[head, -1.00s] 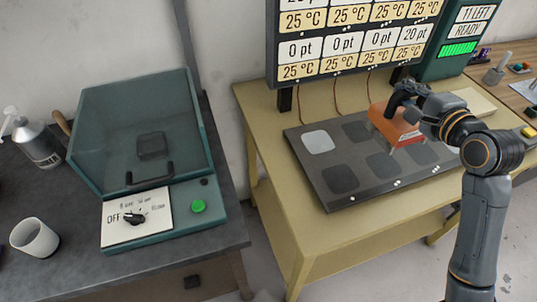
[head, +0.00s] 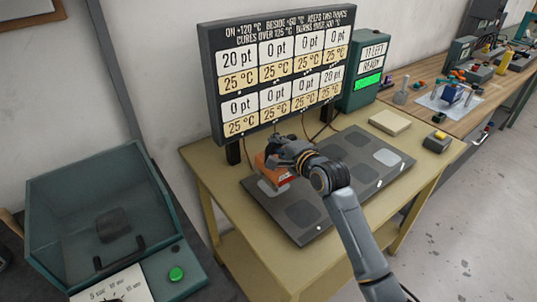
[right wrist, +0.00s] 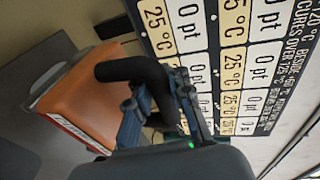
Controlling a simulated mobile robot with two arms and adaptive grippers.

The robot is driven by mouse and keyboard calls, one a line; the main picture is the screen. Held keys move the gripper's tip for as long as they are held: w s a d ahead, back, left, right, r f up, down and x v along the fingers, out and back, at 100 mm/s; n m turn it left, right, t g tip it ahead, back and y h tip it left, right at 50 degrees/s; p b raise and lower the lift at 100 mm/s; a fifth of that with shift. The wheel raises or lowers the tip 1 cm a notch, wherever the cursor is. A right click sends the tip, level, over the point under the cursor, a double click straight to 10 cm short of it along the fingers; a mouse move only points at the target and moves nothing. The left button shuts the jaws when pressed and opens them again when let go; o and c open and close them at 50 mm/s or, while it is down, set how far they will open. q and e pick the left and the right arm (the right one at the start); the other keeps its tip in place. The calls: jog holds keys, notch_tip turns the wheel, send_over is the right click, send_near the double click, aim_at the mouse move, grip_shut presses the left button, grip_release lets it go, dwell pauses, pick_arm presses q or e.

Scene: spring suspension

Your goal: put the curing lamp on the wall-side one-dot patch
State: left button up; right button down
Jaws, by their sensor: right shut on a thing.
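The curing lamp (head: 273,170) is an orange box with a black handle. My right gripper (head: 287,150) is shut on its handle. The lamp is at the left, wall-side end of the dark patch plate (head: 345,198), over the pale wall-side one-dot patch (head: 268,188), partly hiding it. I cannot tell whether the lamp touches the plate. In the right wrist view, the lamp (right wrist: 85,98) fills the left side, with its black handle at my right gripper (right wrist: 150,95). My left gripper is not in view.
A display board (head: 285,75) stands close behind the lamp, its top-left and bottom-right cells reading 20 pt. Other patches are dark, except a pale one (head: 387,157) at the right. A teal-lidded box (head: 95,215) stands left. A beige block (head: 390,122) lies behind the plate's right end.

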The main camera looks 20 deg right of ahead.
jog(key=shift+w+a+f, duration=0.25)
jog(key=shift+w+f, duration=0.15)
jog(key=shift+f, duration=0.1)
jog(key=shift+w+a+f, duration=0.2)
jog(key=shift+w+f, duration=0.2)
jog(key=shift+f, duration=0.05)
notch_tip(320, 180, down, 3)
jog(key=shift+w+a+r+p, duration=0.1)
jog(key=shift+w+a+p, duration=0.05)
jog(key=shift+p, duration=0.45)
jog(key=shift+f, duration=0.4)
jog(key=c, duration=1.7)
grip_release()
jog(key=shift+f, duration=0.15)
jog(key=o, duration=0.5)
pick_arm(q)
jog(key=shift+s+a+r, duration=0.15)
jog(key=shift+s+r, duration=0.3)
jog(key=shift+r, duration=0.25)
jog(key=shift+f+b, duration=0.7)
pick_arm(e)
jog(key=v, duration=1.2)
